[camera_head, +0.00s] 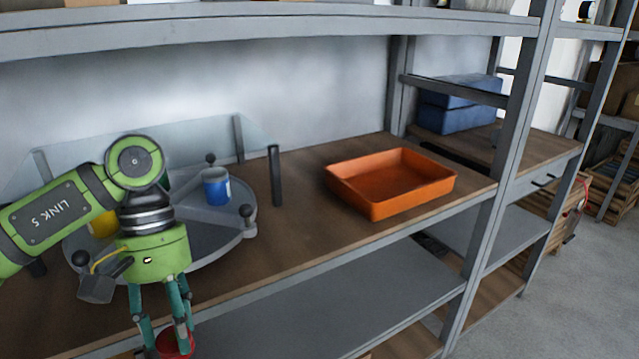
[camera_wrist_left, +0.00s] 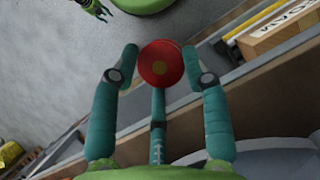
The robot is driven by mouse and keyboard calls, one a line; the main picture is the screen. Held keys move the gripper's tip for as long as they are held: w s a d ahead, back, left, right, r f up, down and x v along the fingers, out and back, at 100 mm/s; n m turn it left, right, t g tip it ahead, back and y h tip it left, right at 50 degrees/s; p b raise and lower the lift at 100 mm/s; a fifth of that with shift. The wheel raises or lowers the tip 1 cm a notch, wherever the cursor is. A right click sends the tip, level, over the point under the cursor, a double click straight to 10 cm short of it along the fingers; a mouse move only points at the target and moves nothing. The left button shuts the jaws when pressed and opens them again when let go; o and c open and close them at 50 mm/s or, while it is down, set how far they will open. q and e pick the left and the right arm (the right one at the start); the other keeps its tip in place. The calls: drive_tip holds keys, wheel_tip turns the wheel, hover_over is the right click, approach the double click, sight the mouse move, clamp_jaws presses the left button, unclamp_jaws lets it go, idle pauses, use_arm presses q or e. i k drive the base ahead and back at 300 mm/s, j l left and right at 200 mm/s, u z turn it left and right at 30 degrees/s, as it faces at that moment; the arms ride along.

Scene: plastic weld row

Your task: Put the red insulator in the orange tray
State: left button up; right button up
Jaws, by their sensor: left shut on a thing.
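The red insulator (camera_head: 181,341) is held between the fingers of my left gripper (camera_head: 164,346), at the lower edge of the head view. My left gripper is shut on it. In the left wrist view the insulator (camera_wrist_left: 160,64) shows as a round red end between the teal fingertips. In the head view the fingers partly cover it, in front of the shelf's front edge. The orange tray (camera_head: 384,208) stands on the wooden shelf to the right, empty and well apart from the gripper. My right gripper (camera_wrist_left: 95,8) shows small at the top of the left wrist view.
A round grey carousel (camera_head: 218,238) with a clear panel behind it stands left on the shelf. A dark post (camera_head: 275,176) stands between carousel and tray. Shelf posts rise right of the tray.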

sight(367, 194)
drive_tip(key=i+l+z, duration=0.25)
drive_tip(key=l, duration=0.15)
drive_tip(key=i+l+z, duration=0.2)
drive_tip(key=l, duration=0.15)
drive_tip(key=i+l+z, duration=0.25)
drive_tip(key=i+l, duration=0.15)
drive_tip(key=i+j, duration=0.25)
drive_tip(key=j, duration=0.1)
